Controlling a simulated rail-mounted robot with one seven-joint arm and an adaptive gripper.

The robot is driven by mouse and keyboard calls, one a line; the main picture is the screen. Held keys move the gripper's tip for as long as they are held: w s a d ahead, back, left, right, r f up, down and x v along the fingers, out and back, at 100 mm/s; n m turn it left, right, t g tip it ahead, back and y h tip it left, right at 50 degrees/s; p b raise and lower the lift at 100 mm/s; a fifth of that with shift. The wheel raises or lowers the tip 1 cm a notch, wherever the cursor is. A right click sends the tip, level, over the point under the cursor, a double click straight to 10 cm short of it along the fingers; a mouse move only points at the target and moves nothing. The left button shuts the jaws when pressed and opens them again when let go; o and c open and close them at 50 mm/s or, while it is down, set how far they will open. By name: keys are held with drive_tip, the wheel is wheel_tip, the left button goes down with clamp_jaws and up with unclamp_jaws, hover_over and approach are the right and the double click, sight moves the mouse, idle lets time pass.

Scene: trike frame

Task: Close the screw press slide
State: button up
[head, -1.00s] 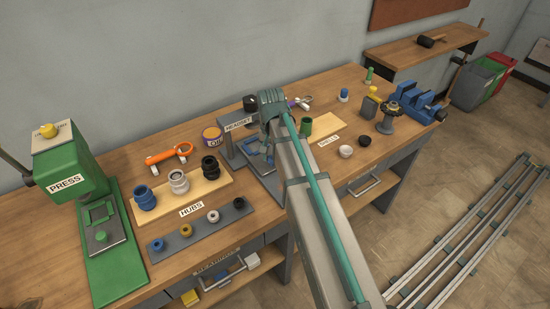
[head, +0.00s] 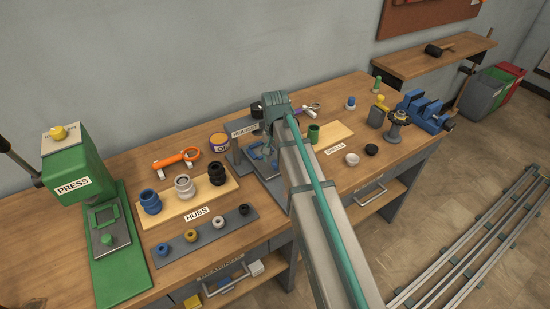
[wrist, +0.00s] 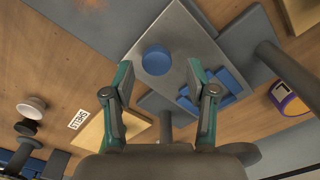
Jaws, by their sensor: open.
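A grey press marked HEADSET (head: 244,131) stands mid-bench, with its column and a black knob behind my arm. Its grey slide plate (wrist: 178,28) carries a round blue knob (wrist: 157,60) and a blue frame-shaped part (wrist: 226,82) in the wrist view. My gripper (wrist: 160,72) is open over the plate, one finger on each side of the blue knob; contact cannot be told. In the head view my gripper (head: 272,135) is over this press, its fingertips mostly hidden by my arm. A second press, green and marked PRESS (head: 72,180), stands at the left.
The hubs board (head: 220,190) with several hubs lies left of the grey press. The shells board (head: 335,135) is to the right, a blue vise (head: 425,108) farther right. A drawer with a handle is below the front edge.

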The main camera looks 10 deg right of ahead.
wheel_tip(320, 180, up, 11)
drive_tip(key=shift+r, duration=0.2)
drive_tip(key=shift+f, duration=0.1)
idle(0.5)
